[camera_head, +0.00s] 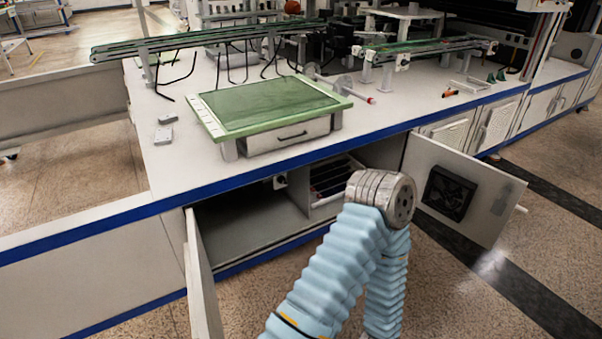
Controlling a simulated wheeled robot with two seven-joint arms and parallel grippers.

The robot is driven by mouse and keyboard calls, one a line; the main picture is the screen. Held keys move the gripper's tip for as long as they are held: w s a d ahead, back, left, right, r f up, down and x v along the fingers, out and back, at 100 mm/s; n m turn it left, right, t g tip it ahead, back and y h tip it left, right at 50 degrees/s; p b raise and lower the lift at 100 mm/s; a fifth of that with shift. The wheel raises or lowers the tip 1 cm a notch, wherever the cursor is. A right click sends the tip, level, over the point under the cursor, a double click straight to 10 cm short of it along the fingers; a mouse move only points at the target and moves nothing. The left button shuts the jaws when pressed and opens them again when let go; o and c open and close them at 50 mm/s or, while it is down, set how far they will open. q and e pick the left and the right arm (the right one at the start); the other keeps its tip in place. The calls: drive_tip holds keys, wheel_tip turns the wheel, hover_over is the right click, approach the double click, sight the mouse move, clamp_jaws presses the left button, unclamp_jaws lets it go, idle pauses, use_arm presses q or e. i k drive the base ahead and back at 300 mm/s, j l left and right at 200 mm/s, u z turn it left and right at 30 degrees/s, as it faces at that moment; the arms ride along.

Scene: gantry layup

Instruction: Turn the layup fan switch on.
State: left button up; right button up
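The fan switch cannot be surely identified. A small pale fitting (280,182) with a dark spot is inside the open cabinet (250,222) under the bench, too small to read. A square black fan-like unit (448,193) is on the inner face of the open right cabinet door (490,206). One of my arms, in a pale blue ribbed sleeve, rises from the bottom to a bare metal joint in front of the cabinet and bends back down. Its gripper does not show, and neither does my other gripper.
The left cabinet door (202,285) also stands open. A dark-slotted rack (335,178) sits inside the cabinet, right of the fitting. The white bench top (165,185) with a blue edge carries a green board (270,105). Speckled floor (500,310) is clear at lower right.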

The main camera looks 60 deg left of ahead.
sight(281, 179)
drive_tip(key=i+j+u, duration=0.1)
drive_tip(key=i+u, duration=0.6)
drive_tip(key=u, duration=0.15)
drive_tip(key=i+l+u, duration=0.2)
drive_tip(key=i+u, duration=0.25)
drive_tip(key=i+l+u, duration=0.25)
drive_tip(key=u, duration=0.15)
